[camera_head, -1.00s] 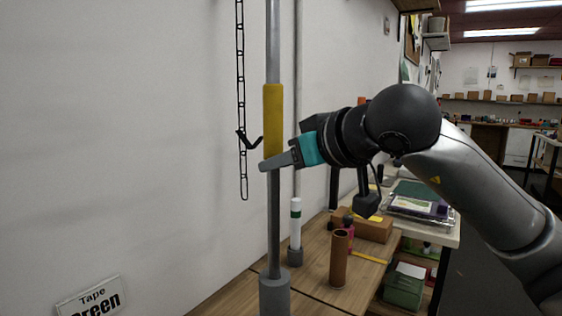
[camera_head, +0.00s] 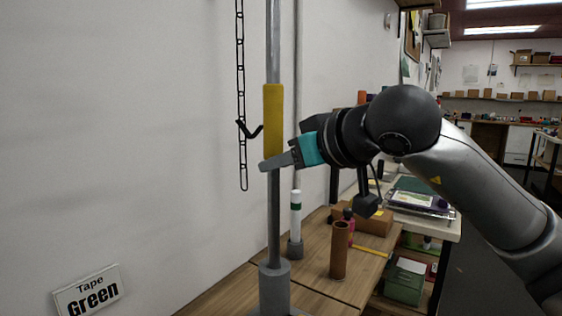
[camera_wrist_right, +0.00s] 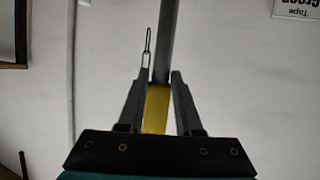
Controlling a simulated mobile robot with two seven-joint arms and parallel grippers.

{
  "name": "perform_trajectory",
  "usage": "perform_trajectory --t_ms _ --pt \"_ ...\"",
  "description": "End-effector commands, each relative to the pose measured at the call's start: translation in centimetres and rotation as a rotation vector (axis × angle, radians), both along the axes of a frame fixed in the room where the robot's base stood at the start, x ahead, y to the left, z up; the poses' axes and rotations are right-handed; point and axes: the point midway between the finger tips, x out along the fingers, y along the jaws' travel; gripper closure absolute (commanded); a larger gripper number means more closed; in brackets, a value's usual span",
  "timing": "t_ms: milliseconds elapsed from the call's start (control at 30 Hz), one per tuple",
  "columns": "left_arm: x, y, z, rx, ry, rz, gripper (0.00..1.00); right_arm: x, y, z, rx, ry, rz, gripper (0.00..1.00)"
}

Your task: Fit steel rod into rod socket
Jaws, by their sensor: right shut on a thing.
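A long grey steel rod (camera_head: 273,215) with a yellow sleeve (camera_head: 273,120) stands upright in the left middle of the head view. My right gripper (camera_head: 274,163) is shut on the rod at the lower end of the sleeve. In the right wrist view the rod (camera_wrist_right: 166,45) and the sleeve (camera_wrist_right: 156,110) lie between the two fingers (camera_wrist_right: 160,78). The rod's lower part meets the top of a grey cylindrical socket (camera_head: 274,288) at the bottom. The rod's lower end is hidden there, so its depth cannot be told. My left gripper is out of view.
A white tube with a green band (camera_head: 296,212) stands in a small grey holder behind the rod. A brown tube (camera_head: 339,250) stands on the wooden bench (camera_head: 318,278). A black chain (camera_head: 241,100) hangs beside the rod. A "Tape Green" sign (camera_head: 90,293) is on the wall.

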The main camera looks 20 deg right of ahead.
Motion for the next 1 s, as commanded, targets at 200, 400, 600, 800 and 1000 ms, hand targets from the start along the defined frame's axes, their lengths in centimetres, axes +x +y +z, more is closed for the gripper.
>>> perform_trajectory --t_ms 200,400,600,800,1000 --pt "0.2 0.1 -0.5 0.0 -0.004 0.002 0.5 0.0 0.0 -0.4 0.002 -0.006 0.0 1.0" --pt "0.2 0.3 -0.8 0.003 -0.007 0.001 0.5 0.0 0.0 -0.8 0.002 -0.006 0.0 1.0" --pt "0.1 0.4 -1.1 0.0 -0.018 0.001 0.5 0.0 0.0 -1.3 0.001 -0.005 -0.001 1.0" --pt "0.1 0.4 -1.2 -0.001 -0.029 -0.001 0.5 0.0 0.0 -1.7 0.001 -0.003 -0.001 0.61" --pt "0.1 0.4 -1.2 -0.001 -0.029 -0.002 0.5 0.0 0.0 -1.8 0.0 -0.002 -0.001 0.38"
